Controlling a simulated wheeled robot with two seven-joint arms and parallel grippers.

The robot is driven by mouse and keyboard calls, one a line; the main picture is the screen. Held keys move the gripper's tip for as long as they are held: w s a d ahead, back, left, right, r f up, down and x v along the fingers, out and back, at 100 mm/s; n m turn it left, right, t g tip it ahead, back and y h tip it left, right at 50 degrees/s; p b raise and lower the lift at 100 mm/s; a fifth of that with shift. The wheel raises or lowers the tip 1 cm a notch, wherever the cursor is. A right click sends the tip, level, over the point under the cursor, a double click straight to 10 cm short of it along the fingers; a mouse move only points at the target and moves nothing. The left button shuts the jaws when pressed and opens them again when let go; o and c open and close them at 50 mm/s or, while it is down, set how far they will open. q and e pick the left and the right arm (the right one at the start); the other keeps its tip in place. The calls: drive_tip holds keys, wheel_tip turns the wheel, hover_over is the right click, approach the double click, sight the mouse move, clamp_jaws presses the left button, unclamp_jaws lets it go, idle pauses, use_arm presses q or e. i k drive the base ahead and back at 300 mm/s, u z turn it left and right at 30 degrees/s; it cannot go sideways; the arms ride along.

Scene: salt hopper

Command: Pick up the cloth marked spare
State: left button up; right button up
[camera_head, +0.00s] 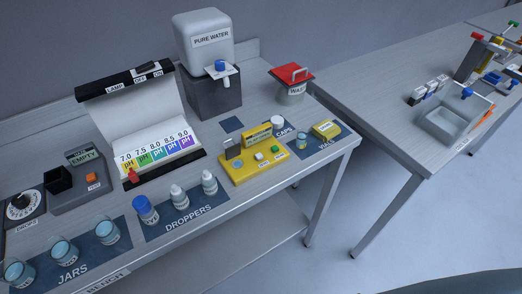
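I cannot make out any cloth marked spare in the head view. A small yellow item with a pale label (326,129) lies at the right end of the near bench, but its label is too small to read. Neither of my grippers is in view.
The near bench (240,222) holds blue jars (64,251), dropper bottles (177,195), a yellow device (253,161), a pure water tank (205,42) and a red-lidded waste bin (292,86). A second table (372,110) with a grey basin (449,123) stands right. Open floor (350,205) lies in front.

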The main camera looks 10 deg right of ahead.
sight(325, 129)
drive_tip(key=k, duration=0.5)
drive_tip(key=z, duration=1.5)
drive_tip(key=i, duration=0.8)
drive_tip(key=u, duration=1.95)
